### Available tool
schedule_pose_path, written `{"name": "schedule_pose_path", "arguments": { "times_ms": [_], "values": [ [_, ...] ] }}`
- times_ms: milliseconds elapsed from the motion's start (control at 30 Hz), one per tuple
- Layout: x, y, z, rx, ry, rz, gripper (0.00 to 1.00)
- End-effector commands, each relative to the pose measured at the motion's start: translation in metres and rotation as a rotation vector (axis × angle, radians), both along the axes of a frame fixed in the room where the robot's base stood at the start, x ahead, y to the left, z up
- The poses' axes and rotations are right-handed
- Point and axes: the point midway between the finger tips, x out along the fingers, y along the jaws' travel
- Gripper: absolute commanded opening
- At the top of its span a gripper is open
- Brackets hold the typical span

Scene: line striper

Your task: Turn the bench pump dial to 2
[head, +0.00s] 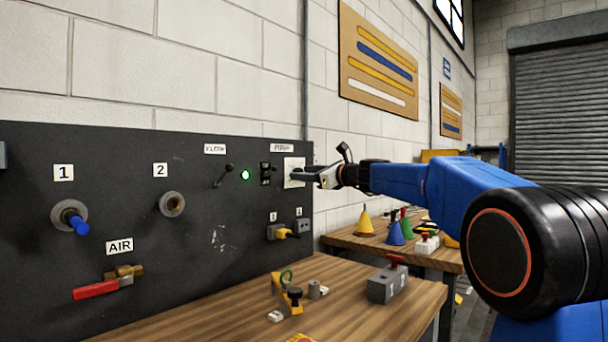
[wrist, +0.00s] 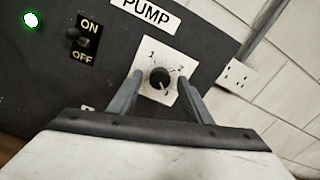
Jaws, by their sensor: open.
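The pump dial (wrist: 160,77) is a round black knob on a white plate (wrist: 181,96) under the PUMP label. The plate carries a 1 at the knob's upper left and a 2 at its upper right. A pale mark shows at the knob's lower right; I cannot tell for certain where the pointer stands. My gripper (wrist: 159,82) is open, one finger on each side of the knob, with small gaps visible. In the head view my gripper (head: 306,175) is at the white plate (head: 290,163) and hides the knob.
Left of the dial are an ON/OFF switch (wrist: 73,34) and a lit green lamp (wrist: 32,19). A wooden bench (head: 340,315) with small parts lies below.

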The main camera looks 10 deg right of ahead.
Motion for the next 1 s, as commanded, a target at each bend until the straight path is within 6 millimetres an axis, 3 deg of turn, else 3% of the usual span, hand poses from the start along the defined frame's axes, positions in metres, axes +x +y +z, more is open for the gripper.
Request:
{"name": "schedule_pose_path", "arguments": {
  "times_ms": [400,567,1000],
  "values": [
    [0.0050,0.0038,0.0004,0.001,-0.001,0.000,0.43],
    [0.0050,0.0037,0.0003,0.001,-0.001,0.000,0.04],
    [0.0047,0.0037,0.0000,-0.058,-0.043,0.000,0.04]
  ]
}}
